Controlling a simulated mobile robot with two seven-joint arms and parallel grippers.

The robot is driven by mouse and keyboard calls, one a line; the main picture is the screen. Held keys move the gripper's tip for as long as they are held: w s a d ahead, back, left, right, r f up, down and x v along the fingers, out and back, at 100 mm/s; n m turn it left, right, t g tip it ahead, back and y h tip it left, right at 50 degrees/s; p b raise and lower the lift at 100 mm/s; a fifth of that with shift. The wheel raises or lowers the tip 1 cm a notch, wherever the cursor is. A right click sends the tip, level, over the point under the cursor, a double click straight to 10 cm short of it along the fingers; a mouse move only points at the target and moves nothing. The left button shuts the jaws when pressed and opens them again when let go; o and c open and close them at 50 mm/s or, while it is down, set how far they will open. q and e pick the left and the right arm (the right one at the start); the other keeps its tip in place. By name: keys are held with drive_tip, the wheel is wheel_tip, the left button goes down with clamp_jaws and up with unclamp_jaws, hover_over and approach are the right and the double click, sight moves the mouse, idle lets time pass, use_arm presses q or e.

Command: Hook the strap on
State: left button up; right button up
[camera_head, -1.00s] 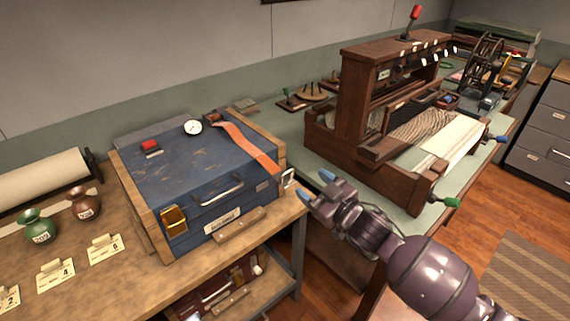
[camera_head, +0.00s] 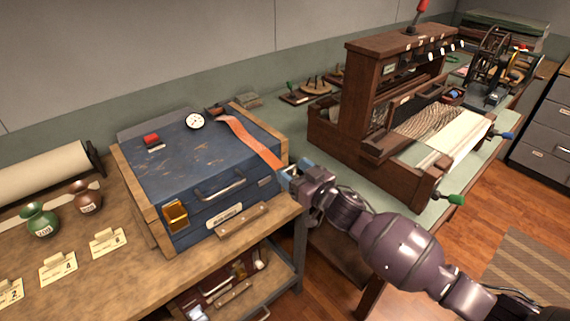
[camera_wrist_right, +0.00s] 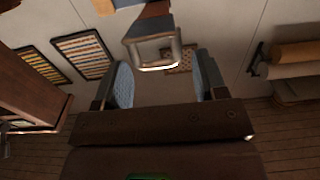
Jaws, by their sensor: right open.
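An orange strap (camera_head: 250,142) lies across the top of a blue case (camera_head: 190,170) and runs to its right front edge. In the right wrist view a square metal buckle (camera_wrist_right: 153,52) at the strap's end hangs just ahead of my open fingers, roughly between them. In the head view my right gripper (camera_head: 294,174) is at the strap's end by the case's right corner and hides the buckle. My right gripper (camera_wrist_right: 163,85) is open with blue fingertip pads. A brass catch (camera_head: 175,215) is on the case's front left. My left gripper is not in view.
The case sits between wooden rails on a workbench (camera_head: 110,270). A wooden loom (camera_head: 370,140) on a green table stands right of my gripper.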

sight(278, 160)
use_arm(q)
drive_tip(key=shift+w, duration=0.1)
use_arm(e)
drive_tip(key=shift+x, duration=2.05)
